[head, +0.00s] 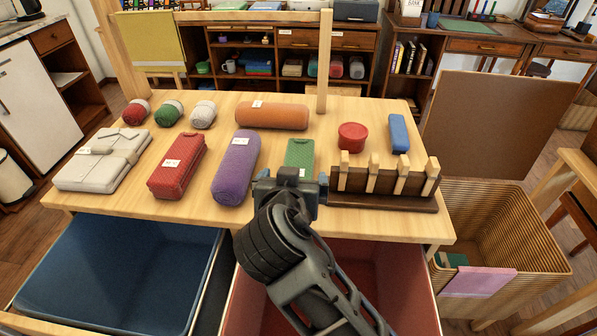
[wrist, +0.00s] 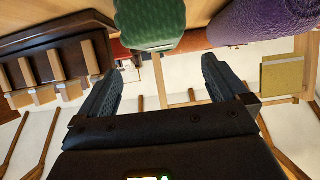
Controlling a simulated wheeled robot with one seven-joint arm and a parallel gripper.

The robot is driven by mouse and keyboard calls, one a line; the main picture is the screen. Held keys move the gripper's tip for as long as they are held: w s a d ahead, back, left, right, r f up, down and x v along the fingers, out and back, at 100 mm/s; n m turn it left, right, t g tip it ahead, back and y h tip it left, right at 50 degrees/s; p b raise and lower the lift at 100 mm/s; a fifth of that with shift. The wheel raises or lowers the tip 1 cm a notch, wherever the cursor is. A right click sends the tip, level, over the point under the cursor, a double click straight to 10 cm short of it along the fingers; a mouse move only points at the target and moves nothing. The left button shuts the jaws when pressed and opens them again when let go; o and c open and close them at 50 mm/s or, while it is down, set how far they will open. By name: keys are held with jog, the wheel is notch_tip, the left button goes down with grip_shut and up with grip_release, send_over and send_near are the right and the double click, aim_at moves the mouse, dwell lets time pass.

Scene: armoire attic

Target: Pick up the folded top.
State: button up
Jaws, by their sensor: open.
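A green knitted, folded piece (head: 299,153) lies on the wooden table, partly hidden behind my gripper (head: 290,178). In the wrist view, its rounded near end (wrist: 152,24) shows at the top, beyond and roughly between my fingertips (wrist: 164,72). My gripper is open and empty at the table's front edge. A red folded piece (head: 177,165) and a pale grey folded piece with a band (head: 102,160) lie further left. I cannot tell from the pictures alone which folded piece is the named top.
A purple roll (head: 235,168) lies close left of the green piece, and a dark wooden rack with pegs (head: 385,187) stands close right. An orange roll (head: 272,115) lies behind. Blue (head: 110,275) and red (head: 395,275) bins sit below the front edge.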

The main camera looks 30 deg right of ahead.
jog(key=shift+x, duration=4.35)
jog(key=shift+a+f, duration=0.1)
jog(key=shift+a, duration=0.05)
jog(key=shift+c, duration=0.2)
jog(key=c, duration=1)
notch_tip(320, 180, up, 10)
jog(key=shift+r+p, duration=0.1)
jog(key=shift+p, duration=0.35)
